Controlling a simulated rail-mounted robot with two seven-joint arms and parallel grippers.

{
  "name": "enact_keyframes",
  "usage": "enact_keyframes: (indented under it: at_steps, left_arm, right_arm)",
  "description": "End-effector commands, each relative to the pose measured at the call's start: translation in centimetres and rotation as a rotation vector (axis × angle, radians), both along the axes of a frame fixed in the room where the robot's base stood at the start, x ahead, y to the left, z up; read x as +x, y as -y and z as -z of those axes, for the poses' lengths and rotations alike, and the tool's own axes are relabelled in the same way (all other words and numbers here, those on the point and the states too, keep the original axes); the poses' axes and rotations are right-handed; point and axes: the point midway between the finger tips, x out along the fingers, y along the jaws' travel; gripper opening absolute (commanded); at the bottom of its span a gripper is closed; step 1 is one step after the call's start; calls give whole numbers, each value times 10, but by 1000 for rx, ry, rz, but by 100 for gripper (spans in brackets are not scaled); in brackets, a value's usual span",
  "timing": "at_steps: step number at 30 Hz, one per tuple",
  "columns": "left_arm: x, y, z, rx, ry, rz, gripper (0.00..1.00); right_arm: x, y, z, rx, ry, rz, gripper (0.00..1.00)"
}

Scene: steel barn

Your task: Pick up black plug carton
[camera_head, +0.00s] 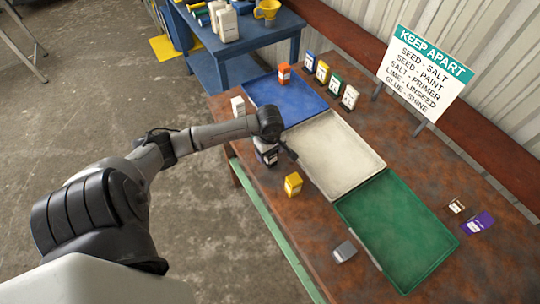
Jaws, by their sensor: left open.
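A dark carton with a white label (266,155) stands at the near edge of the brown table, left of the white tray; its print is too small to read. Another black and white carton (350,97) stands at the right end of a row behind the trays. I cannot tell which is the black plug carton. My left gripper (289,153) is open, pointing down beside the dark carton near the white tray's edge. The wrist partly covers that carton, and I cannot tell whether the fingers touch it. My right gripper is not in view.
Blue (290,104), white (335,160) and green (385,230) trays line the table. A yellow carton (293,185), white carton (238,105) and grey item (344,251) stand along the near edge. An orange item (284,75) is at the blue tray. A sign (424,75) stands behind.

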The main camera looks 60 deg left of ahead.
Motion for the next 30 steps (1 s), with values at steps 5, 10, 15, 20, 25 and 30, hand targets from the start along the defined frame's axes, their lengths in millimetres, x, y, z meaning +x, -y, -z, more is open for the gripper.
enact_keyframes:
  at_steps: [5,10,15,20,25,30]
  left_arm:
    - [0,0,3,0,1,0,72]
    - [0,0,3,0,1,0,68]
    - [0,0,3,0,1,0,51]
    - [0,0,2,0,1,0,36]
    - [0,0,2,0,1,0,20]
    - [0,0,2,0,1,0,18]
  right_arm:
    - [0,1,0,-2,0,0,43]
    - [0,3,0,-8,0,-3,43]
    - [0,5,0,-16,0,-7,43]
    - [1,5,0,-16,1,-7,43]
    - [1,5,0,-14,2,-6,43]
    - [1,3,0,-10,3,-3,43]
